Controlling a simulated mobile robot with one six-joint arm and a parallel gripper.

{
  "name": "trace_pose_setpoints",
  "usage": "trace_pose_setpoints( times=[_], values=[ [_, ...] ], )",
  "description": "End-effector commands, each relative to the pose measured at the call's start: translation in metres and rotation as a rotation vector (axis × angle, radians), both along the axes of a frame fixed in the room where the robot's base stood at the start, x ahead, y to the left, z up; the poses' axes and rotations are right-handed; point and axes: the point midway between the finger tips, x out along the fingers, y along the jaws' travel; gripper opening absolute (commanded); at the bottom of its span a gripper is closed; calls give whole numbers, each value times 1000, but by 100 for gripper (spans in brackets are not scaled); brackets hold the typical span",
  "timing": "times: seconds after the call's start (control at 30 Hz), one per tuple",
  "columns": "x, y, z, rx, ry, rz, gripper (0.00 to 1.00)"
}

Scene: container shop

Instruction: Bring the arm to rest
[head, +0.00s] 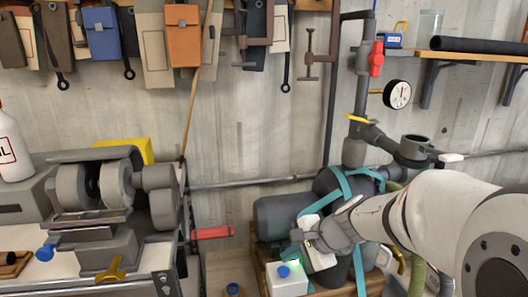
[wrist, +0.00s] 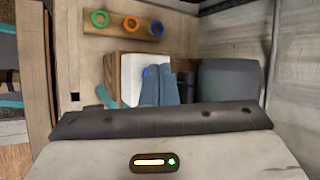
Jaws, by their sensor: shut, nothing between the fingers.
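My gripper (head: 297,261) is at the lower middle of the head view, at the end of my white and grey arm, pointing down and left. A small green light glows on it. In the wrist view its two blue-grey fingers (wrist: 172,72) stand side by side, closed together and empty. A white container with a blue cap (head: 285,278) is just below the gripper in the head view. A white container (wrist: 131,78) also shows beside and behind the fingers in the wrist view. I cannot tell whether the gripper touches it.
A bench grinder (head: 100,187) stands on the workbench at left. Dark tanks with teal straps (head: 338,186) are behind my gripper. Pipes with a gauge (head: 397,94) run along the wall.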

Motion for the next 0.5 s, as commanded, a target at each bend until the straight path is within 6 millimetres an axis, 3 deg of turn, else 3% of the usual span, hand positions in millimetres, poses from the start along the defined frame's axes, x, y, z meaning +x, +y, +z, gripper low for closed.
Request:
trace_pose_setpoints(
  times=[0.1,0.3,0.5],
  values=[
    [-50,-8,10,-210,-91,257,0],
    [-120,-44,14,-582,-193,667,0],
    [-154,-75,17,-820,-219,903,0]
  ],
)
